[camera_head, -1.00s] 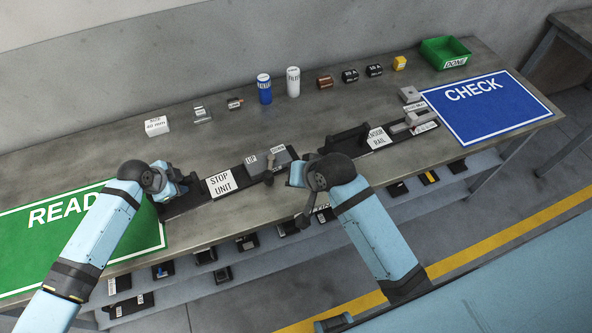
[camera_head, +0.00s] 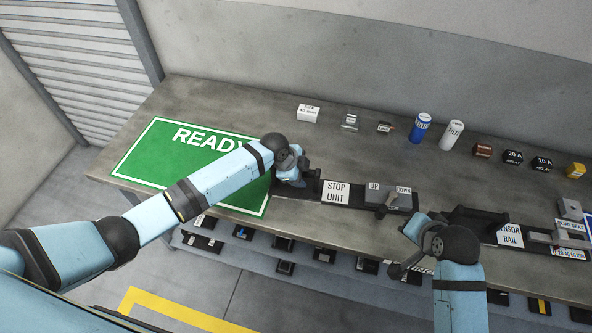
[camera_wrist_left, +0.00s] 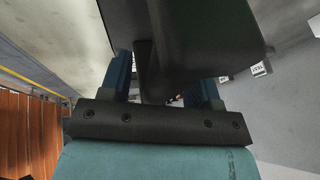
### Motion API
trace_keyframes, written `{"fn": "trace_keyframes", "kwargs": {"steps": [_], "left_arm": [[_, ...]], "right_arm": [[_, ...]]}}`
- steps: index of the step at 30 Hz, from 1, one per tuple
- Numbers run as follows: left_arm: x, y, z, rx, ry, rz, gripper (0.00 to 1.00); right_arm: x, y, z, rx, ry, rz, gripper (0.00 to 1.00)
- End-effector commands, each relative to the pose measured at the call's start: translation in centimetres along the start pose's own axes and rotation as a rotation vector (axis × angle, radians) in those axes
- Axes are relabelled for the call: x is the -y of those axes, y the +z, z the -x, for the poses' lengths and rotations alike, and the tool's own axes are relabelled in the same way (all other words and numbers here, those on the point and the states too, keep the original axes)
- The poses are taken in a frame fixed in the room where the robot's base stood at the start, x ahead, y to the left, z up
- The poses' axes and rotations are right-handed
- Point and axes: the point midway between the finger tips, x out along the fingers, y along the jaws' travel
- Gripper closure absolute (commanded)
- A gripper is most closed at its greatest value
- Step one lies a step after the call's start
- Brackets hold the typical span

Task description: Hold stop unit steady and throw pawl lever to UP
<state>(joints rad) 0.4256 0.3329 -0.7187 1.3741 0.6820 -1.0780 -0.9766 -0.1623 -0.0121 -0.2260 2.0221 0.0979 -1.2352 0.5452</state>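The stop unit (camera_head: 336,193) is a long dark base on the bench with a white label and a grey block marked UP and DOWN. The pawl lever (camera_head: 383,209) sticks out at the block's front; which label it is set at is too small to tell. My left gripper (camera_head: 293,176) is at the unit's left end. In the left wrist view its blue fingers (camera_wrist_left: 163,90) stand apart, with a dark part of the unit (camera_wrist_left: 165,60) between them. My right gripper (camera_head: 414,238) is in front of the block, right of the lever and apart from it; its fingertips are unclear.
The sensor rail (camera_head: 509,234) lies right of the stop unit, near my right gripper. The green READY mat (camera_head: 150,165) is at left. Blue and white cylinders (camera_head: 421,128) and small parts stand along the back. A lower shelf with parts runs under the bench's front edge.

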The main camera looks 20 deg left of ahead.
Motion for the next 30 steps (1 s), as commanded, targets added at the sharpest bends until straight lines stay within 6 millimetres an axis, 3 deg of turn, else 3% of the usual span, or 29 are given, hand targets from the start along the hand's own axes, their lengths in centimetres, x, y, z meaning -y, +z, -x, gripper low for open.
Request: {"fn": "trace_keyframes", "kwargs": {"steps": [8, 21, 30], "left_arm": [[0.2, 0.0, 1.8, -0.001, -0.003, -0.001, 0.44], [0.1, 0.0, 10.4, -0.001, -0.002, -0.001, 0.44], [-0.2, 0.0, 11.8, -0.003, -0.001, 0.006, 0.44]], "right_arm": [[0.0, 0.0, 0.0, 0.000, 0.000, 0.000, 1.00], [0.0, 0.0, 0.0, 0.000, 0.000, 0.000, 1.00], [-0.1, 0.1, 0.0, -0.001, 0.000, 0.003, 1.00]]}}
